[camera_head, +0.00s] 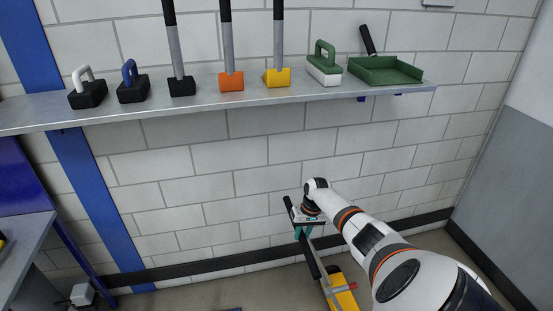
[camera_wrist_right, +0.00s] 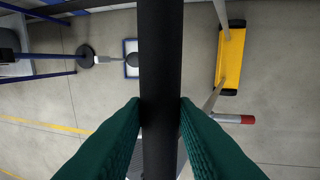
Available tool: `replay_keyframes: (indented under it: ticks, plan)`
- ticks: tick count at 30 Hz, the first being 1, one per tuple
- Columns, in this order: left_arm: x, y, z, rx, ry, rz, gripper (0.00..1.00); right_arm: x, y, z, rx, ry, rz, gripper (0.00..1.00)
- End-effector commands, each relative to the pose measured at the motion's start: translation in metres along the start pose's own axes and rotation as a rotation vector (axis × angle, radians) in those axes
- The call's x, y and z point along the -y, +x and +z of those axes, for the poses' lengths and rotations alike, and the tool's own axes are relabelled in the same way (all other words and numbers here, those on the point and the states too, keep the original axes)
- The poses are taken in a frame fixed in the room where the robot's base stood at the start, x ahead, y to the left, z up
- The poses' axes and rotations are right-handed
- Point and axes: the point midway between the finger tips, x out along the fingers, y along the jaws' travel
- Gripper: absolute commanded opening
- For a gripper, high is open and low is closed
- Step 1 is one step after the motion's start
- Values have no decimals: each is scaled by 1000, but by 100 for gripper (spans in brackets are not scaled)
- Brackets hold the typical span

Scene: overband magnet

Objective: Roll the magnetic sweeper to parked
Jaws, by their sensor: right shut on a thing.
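The magnetic sweeper (camera_head: 343,294) is a yellow body low on the floor at the bottom of the head view, partly cut off by the frame edge. Its yellow body with black wheels also shows in the wrist view (camera_wrist_right: 231,58), at the upper right. A black grip bar (camera_wrist_right: 161,45) runs up the middle of the wrist view. My right gripper (camera_head: 304,231) is shut on this bar, its teal fingers (camera_wrist_right: 160,108) pressing on both sides. My arm hides part of the handle in the head view. My left gripper is not in view.
A wall shelf (camera_head: 215,103) above holds several magnets, long-handled tools, a green brush-like block and a green dustpan (camera_head: 385,70). A table (camera_head: 22,248) stands at the left. A blue-edged square (camera_wrist_right: 131,68) and a yellow line (camera_wrist_right: 45,125) show on the floor.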

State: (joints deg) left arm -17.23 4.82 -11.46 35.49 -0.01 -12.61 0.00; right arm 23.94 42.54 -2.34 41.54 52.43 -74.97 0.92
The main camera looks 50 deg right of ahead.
Motion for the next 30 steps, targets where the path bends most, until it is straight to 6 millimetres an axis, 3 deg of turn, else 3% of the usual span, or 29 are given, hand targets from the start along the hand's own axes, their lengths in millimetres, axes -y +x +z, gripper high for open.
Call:
replay_keyframes:
  ticks: [3,9,25,26,29,30]
  plan:
    - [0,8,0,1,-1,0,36,27,-3,0,0,4,0,0]
    - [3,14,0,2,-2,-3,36,52,-8,0,-1,3,1,0]
    - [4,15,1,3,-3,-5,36,63,-13,0,1,1,-3,0]
    - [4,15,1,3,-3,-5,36,63,-13,0,1,1,-4,30]
    - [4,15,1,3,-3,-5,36,63,-13,0,1,1,-3,46]
    - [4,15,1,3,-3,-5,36,62,-12,0,1,1,-2,47]
